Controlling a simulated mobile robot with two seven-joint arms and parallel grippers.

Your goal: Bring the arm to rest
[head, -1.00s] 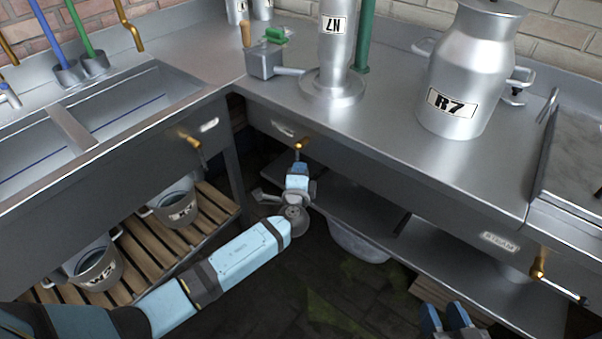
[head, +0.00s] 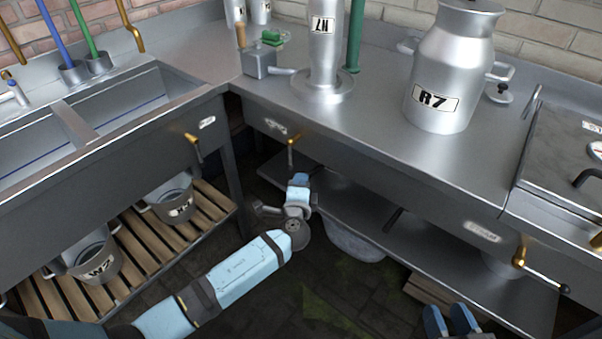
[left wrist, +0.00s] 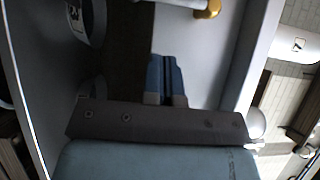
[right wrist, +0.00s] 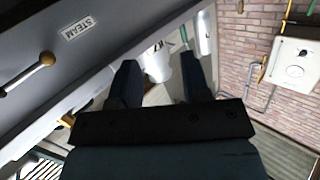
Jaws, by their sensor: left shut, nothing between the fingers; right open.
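My left arm, pale blue, reaches in from the lower left in the head view. Its gripper (head: 298,180) is out over the lower shelf, just below a brass-handled lever (head: 291,152) on the counter front. In the left wrist view its blue fingers (left wrist: 166,75) are together with nothing between them; a brass knob (left wrist: 208,9) shows beyond them. My right gripper (head: 452,318) is at the bottom edge of the head view, in front of the right counter. In the right wrist view its dark fingers (right wrist: 160,82) are spread apart and empty.
A counter (head: 390,145) carries the R7 churn (head: 437,75) and a tall metal cylinder (head: 322,55). A lower shelf (head: 440,250) runs beneath it. A sink (head: 130,95) is at left, with buckets (head: 100,262) on slats below. Another brass-handled lever (head: 520,258) juts out near the right gripper.

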